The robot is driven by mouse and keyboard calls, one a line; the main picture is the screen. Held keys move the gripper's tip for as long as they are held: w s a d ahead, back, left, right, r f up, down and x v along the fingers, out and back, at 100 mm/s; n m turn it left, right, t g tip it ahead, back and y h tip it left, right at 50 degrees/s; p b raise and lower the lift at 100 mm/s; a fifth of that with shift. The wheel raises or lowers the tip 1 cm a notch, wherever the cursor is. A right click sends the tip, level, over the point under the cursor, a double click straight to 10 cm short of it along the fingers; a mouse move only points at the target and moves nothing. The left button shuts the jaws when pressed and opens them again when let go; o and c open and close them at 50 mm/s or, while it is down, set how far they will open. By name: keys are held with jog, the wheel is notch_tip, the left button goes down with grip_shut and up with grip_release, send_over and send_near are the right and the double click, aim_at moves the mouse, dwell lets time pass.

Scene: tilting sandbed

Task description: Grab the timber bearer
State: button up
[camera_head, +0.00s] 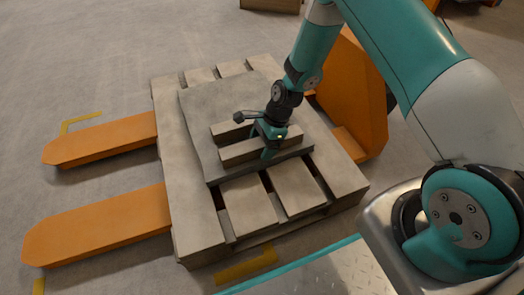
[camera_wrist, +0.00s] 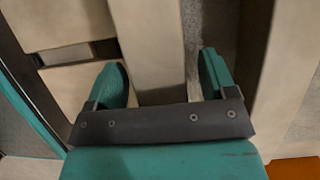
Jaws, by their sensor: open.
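Two pale timber bearers lie side by side on a grey slab (camera_head: 200,110) on a wooden pallet. The near bearer (camera_head: 238,153) lies close to the slab's front edge, and the far bearer (camera_head: 232,131) is just behind it. My gripper (camera_head: 270,145) points down over the right half of the near bearer and hides part of both bearers. In the wrist view my gripper (camera_wrist: 162,80) is open, with one teal finger to each side of a pale bearer (camera_wrist: 160,40). A gap shows between the bearer and the right finger. How far down the fingers reach is unclear.
The pallet (camera_head: 190,218) rests on orange forks (camera_head: 100,222) that stick out to the left. An orange upright body (camera_head: 355,95) stands close behind my gripper on the right. The concrete floor (camera_head: 95,60) at upper left is clear.

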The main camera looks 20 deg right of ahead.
jog(key=c, duration=1.2)
